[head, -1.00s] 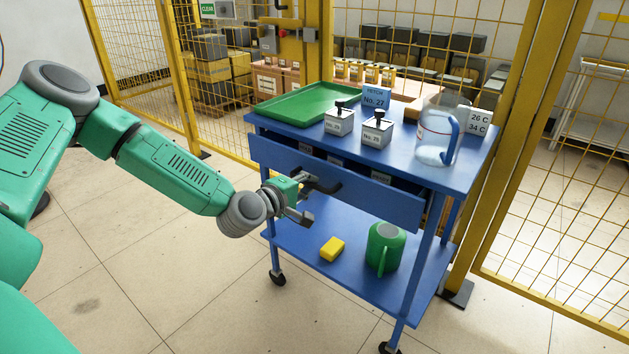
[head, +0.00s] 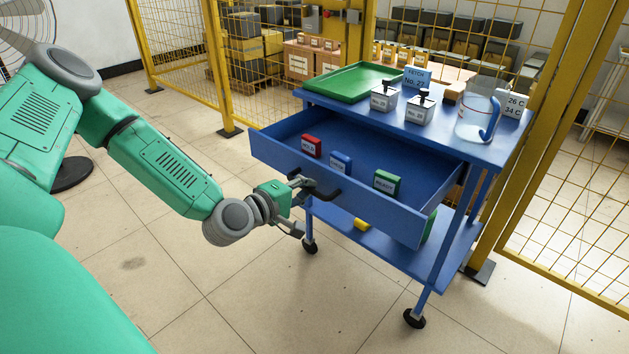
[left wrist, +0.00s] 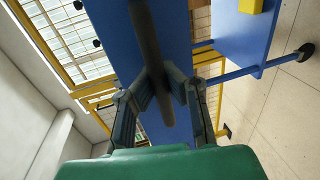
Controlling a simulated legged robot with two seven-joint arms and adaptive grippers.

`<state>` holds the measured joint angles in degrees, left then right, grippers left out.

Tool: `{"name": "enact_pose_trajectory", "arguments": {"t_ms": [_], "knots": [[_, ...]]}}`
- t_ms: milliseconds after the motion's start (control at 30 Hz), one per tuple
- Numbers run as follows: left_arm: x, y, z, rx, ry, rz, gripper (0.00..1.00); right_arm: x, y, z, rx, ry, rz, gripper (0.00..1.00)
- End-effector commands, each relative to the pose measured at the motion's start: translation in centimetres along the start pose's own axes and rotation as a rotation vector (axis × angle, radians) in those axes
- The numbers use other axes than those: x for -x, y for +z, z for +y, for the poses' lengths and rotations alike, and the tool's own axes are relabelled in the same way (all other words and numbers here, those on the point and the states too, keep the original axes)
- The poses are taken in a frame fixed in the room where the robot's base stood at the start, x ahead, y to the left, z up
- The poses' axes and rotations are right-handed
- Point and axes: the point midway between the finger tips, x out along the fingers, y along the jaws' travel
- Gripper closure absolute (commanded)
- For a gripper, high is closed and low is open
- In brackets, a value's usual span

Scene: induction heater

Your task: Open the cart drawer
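The blue cart (head: 455,148) has its wide blue drawer (head: 330,187) pulled well out towards me. In the drawer are a red block (head: 312,146), a blue block (head: 341,162) and a green block (head: 387,182), all labelled. My left gripper (head: 308,188) is at the dark handle (head: 329,195) on the drawer front. In the left wrist view, the fingers (left wrist: 165,85) close in on both sides of the dark handle bar (left wrist: 151,50), in front of the blue drawer front. My right gripper is not in view.
On the cart top are a green tray (head: 352,82), two small weights (head: 384,98) and a clear jug (head: 474,120). A yellow block (head: 361,224) lies on the lower shelf. Yellow mesh fencing stands behind and right; the floor in front is clear.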

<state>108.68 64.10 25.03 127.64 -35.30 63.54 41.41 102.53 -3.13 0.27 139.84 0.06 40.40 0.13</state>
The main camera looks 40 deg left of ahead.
Motion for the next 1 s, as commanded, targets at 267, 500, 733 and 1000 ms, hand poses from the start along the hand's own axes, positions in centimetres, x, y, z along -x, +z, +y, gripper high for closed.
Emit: {"name": "enact_pose_trajectory", "arguments": {"t_ms": [267,500,733,1000], "knots": [[0.2,-0.2,-0.5,-0.001,-0.010,0.003,1.00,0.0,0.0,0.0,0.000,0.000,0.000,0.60],[0.2,-0.1,-0.4,-0.001,-0.009,0.003,0.68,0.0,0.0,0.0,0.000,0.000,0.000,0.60],[0.2,0.0,-0.2,-0.001,-0.003,0.002,0.68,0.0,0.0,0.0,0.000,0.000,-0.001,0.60],[2.9,-0.1,-0.2,0.004,-0.004,0.003,0.68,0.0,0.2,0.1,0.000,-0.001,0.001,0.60]]}}
